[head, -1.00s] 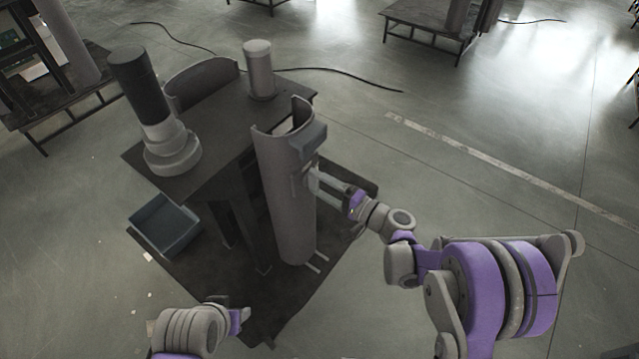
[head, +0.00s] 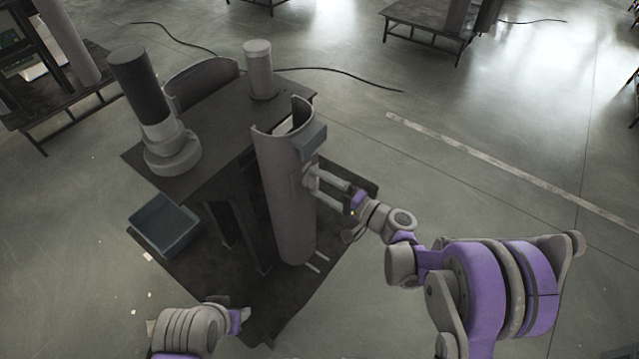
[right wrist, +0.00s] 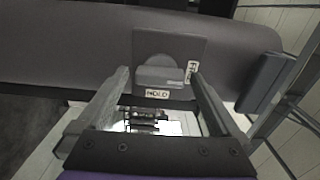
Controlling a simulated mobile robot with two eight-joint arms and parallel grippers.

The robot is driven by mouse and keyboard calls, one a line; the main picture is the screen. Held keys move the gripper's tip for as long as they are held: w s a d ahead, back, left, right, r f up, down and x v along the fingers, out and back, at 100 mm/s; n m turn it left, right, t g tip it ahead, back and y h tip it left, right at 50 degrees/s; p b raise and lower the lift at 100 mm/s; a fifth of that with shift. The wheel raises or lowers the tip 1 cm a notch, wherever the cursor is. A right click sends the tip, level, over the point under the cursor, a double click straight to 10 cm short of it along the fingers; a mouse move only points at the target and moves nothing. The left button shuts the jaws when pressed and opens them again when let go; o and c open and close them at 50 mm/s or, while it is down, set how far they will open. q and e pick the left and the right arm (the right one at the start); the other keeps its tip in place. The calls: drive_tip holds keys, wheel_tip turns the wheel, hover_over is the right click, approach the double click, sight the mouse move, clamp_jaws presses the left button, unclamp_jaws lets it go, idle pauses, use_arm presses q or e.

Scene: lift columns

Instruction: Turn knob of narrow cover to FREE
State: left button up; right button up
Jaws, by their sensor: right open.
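The narrow cover (head: 282,205) is a tall grey half-round shell standing upright at the table's front edge. In the right wrist view the cover (right wrist: 60,45) lies across the picture, with a square plate carrying a grey knob (right wrist: 160,77). A HOLD label (right wrist: 157,93) sits beside the knob's bar and a FREE label (right wrist: 191,72) is to its right. The bar lines up nearer to HOLD's side, though its exact pointing is hard to tell. My right gripper (head: 316,185) is open, its fingers (right wrist: 160,90) on either side of the knob, apart from it. My left gripper (head: 245,315) is low at the front; its fingers are unclear.
The dark table (head: 222,115) holds a dark-topped column (head: 137,85), a short grey cylinder (head: 259,72) and a curved wide cover (head: 203,82). A blue-grey bin (head: 163,226) is at lower left. A box-shaped block (head: 312,142) juts from the cover above the gripper. Floor to the right is clear.

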use_arm(q)
drive_tip(key=shift+r, duration=0.25)
use_arm(e)
drive_tip(key=v, duration=1)
drive_tip(key=shift+s+d, duration=0.2)
drive_tip(key=s+d+f+n+g+h, duration=0.2)
drive_tip(key=s+n+g+h, duration=0.35)
drive_tip(key=s+h, duration=0.85)
drive_tip(key=s+d+n, duration=0.2)
drive_tip(key=s+d, duration=0.5)
drive_tip(key=s, duration=0.4)
use_arm(q)
wheel_tip(320, 180, up, 19)
drive_tip(key=w+p, duration=0.2)
drive_tip(key=p, duration=1.5)
drive_tip(key=shift+f+t, duration=0.15)
drive_tip(key=shift+t, duration=0.25)
use_arm(e)
wheel_tip(320, 180, up, 19)
drive_tip(key=w, duration=0.2)
drive_tip(key=shift+f+h, duration=0.25)
drive_tip(key=shift+h, duration=0.05)
use_arm(q)
drive_tip(key=shift+s, duration=0.2)
use_arm(e)
drive_tip(key=shift+m, duration=0.25)
